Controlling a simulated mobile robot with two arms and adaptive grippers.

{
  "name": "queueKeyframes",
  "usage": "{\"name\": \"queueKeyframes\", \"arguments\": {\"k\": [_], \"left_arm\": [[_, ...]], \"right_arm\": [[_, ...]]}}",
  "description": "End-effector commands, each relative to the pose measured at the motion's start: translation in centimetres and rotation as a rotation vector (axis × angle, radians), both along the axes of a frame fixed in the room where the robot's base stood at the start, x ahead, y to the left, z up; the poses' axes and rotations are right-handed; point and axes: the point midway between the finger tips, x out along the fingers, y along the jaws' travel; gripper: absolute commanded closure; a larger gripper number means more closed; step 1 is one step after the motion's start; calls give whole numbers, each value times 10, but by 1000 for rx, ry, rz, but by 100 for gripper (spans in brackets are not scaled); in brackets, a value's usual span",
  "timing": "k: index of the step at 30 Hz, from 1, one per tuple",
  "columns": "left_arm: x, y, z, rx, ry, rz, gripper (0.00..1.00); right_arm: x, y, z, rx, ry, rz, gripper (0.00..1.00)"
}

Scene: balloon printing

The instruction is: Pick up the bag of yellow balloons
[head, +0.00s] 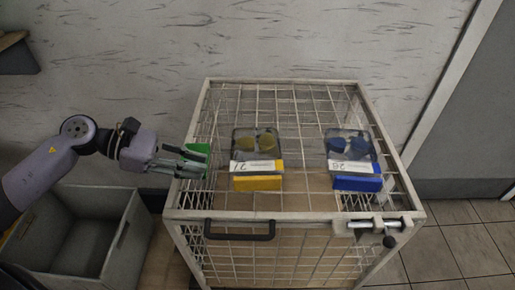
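The bag of yellow balloons (256,146) lies on top of a wire mesh cage, left of its middle. It is a clear pack with two dull yellow shapes, a white label reading upside down and a yellow strip at its near edge. My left gripper (199,161) reaches in from the left, over the cage's left edge. It is just left of the yellow bag and apart from it. Its green-padded fingers point right toward the bag; they look open, with nothing between them. My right gripper is not in view.
A similar bag of blue balloons (351,147) lies to the right on the mesh cage (305,207), with clear mesh between the bags. The cage has a black handle (239,236) and a latch (378,226) in front. A grey open bin (132,228) stands at the lower left. A wall rises behind.

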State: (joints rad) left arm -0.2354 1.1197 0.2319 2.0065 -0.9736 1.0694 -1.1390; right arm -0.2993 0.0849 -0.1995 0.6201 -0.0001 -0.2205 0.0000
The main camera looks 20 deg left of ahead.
Motion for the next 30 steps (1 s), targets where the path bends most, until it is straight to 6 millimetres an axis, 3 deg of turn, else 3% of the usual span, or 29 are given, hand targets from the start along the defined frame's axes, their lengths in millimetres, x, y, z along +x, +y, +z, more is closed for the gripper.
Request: {"name": "queueKeyframes", "arguments": {"k": [18,25,30], "left_arm": [[29,-81,-30,-10,1,3,78],[33,-95,-38,-7,1,2,78],[37,-115,-42,-9,3,2,78]], "right_arm": [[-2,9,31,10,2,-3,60],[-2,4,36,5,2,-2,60],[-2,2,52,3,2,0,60]]}}
